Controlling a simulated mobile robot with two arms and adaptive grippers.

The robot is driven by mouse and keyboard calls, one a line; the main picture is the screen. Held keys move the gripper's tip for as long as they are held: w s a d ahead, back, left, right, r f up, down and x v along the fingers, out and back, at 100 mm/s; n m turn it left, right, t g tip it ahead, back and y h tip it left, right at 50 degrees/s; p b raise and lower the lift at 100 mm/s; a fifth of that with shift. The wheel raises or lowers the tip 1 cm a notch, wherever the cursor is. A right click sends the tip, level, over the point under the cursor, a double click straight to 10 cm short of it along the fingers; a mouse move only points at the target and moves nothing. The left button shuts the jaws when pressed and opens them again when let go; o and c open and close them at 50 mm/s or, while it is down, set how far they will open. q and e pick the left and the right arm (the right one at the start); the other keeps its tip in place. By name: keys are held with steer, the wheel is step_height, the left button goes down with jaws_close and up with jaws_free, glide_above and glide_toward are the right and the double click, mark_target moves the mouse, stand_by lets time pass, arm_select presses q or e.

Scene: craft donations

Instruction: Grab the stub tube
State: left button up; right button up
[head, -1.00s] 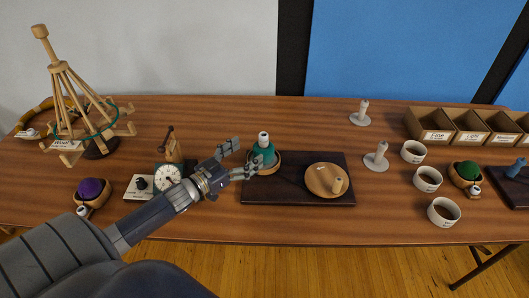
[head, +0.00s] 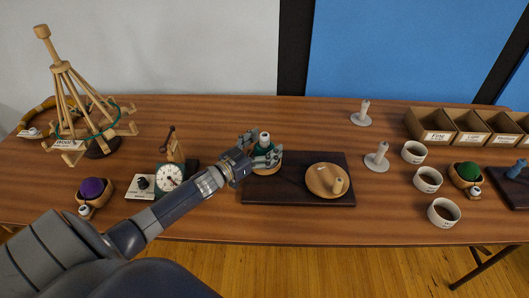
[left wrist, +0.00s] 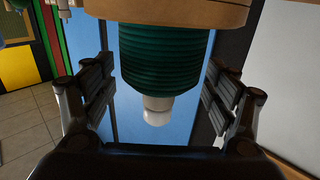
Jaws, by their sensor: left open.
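A tube wound with dark green yarn (head: 263,149), with a white top, stands upright in a round wooden dish (head: 268,171) at the left end of a dark board. My left gripper (head: 258,149) is open, with its fingers around the wound tube. In the left wrist view the green tube (left wrist: 165,60) appears upside down between the two finger pads, with a visible gap on each side. A short tan stub (head: 338,185) stands on a round wooden plate (head: 320,176) on the same board, apart from the gripper. My right gripper is not in view.
The dark board (head: 300,193) lies mid-table. A scale with a dial (head: 169,176) stands left of it, near my left arm. White posts (head: 377,157), cups (head: 427,180) and labelled wooden bins (head: 434,123) stand to the right. A wooden yarn swift (head: 70,90) stands far left.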

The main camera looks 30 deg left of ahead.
arm_select(q)
steer(key=c, duration=1.2)
steer(key=shift+o, duration=0.2)
steer(key=shift+r, duration=0.1)
